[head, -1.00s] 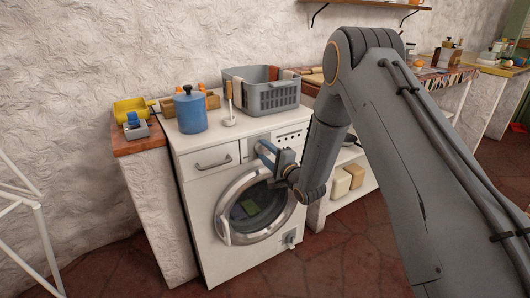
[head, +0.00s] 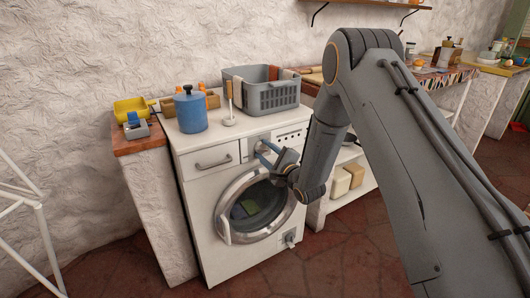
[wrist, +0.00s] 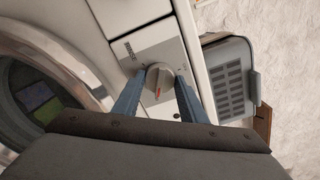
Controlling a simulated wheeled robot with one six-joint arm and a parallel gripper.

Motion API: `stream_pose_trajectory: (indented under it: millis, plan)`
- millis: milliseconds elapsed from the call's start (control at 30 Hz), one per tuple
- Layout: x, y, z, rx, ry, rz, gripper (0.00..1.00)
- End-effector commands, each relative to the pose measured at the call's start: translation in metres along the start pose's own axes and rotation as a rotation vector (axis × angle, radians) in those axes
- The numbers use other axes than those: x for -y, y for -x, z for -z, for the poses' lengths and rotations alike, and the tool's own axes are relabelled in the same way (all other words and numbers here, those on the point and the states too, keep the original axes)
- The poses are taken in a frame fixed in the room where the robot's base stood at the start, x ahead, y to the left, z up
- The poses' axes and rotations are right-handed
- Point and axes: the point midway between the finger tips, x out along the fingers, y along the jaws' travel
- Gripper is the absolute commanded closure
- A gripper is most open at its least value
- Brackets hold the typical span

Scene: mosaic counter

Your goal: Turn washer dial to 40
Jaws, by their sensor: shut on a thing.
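The white washer (head: 205,245) stands against the wall with its round door (head: 222,205) closed. Its dial (wrist: 158,80) is a grey knob with a red pointer mark, on the panel above the door. In the wrist view the mark points toward the bottom of the picture. My gripper (wrist: 160,76) has its two blue fingers on either side of the dial, shut on it. In the head view my gripper (head: 264,149) reaches the panel and mostly hides the dial. The numbers around the dial are too small to read.
On the washer top stand a blue canister (head: 190,112), a grey basket (head: 278,97) and an upright wooden-handled tool on a white base (head: 229,121). A shelf with pale blocks (head: 341,183) is just right of the washer. The floor in front is clear.

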Motion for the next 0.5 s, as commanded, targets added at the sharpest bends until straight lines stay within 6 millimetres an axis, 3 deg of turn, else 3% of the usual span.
stream_pose_trajectory:
  millis: [133, 167, 267, 500]
  plan:
    - [-0.0007, 0.0005, 0.0008, -0.002, 0.000, -0.001, 0.84]
    - [-0.0007, 0.0005, 0.0008, -0.002, 0.000, -0.001, 0.60]
    - [-0.0006, 0.0004, 0.0007, -0.002, 0.000, -0.001, 0.43]
    - [-0.0002, 0.0002, 0.0003, -0.001, 0.001, -0.001, 0.43]
